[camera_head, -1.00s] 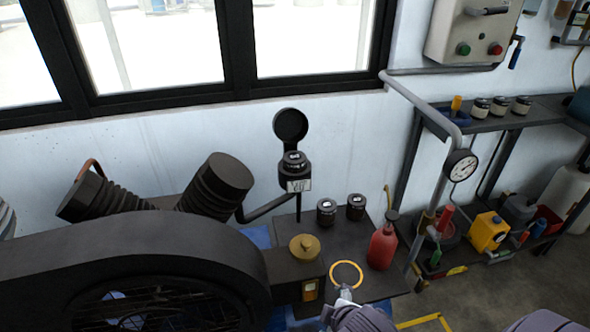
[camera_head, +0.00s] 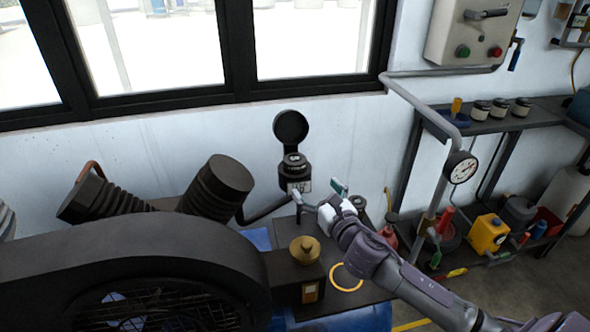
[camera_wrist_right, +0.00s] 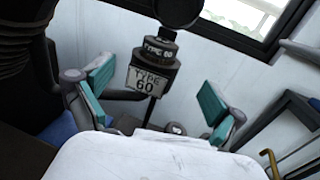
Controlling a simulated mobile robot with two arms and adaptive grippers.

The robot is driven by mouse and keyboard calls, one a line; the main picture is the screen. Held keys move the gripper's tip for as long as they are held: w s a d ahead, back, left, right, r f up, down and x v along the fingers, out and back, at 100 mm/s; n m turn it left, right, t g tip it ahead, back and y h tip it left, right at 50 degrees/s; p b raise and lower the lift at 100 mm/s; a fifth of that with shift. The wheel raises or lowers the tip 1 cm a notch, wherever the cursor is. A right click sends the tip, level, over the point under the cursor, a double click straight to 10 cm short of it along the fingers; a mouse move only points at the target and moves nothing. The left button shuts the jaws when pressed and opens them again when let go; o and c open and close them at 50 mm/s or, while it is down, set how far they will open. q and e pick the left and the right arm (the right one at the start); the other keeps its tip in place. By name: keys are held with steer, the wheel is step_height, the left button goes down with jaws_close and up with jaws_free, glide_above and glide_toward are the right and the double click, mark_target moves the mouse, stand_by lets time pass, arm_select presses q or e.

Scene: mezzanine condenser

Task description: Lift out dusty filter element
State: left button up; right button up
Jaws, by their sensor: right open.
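The dusty filter element (camera_head: 294,160) sits in the dark filter housing (camera_head: 292,174) on the wall-side pipe, its top standing above the rim. The round lid (camera_head: 291,126) is swung up and open. In the right wrist view the element (camera_wrist_right: 160,47) shows a "TYPE 60" marking, above the housing's label plate (camera_wrist_right: 141,80). My right gripper (camera_head: 319,192) is open and empty, just right of and in front of the housing. In the wrist view its teal finger pads (camera_wrist_right: 155,90) stand wide apart, with the housing between them in the picture. My left gripper is out of view.
A dark canister (camera_head: 357,202) and a red bottle (camera_head: 391,236) stand partly hidden behind my right arm. The large compressor guard (camera_head: 130,250) fills the left. A gauge pipe (camera_head: 452,180) stands right.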

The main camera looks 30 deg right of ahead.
mark_target(295, 162)
steer(key=w, duration=1.3)
steer(key=shift+d+f+p, duration=0.15)
steer(key=shift+d+p, duration=0.2)
steer(key=shift+d, duration=0.05)
steer(key=shift+s, duration=0.1)
steer(key=c, duration=1.3)
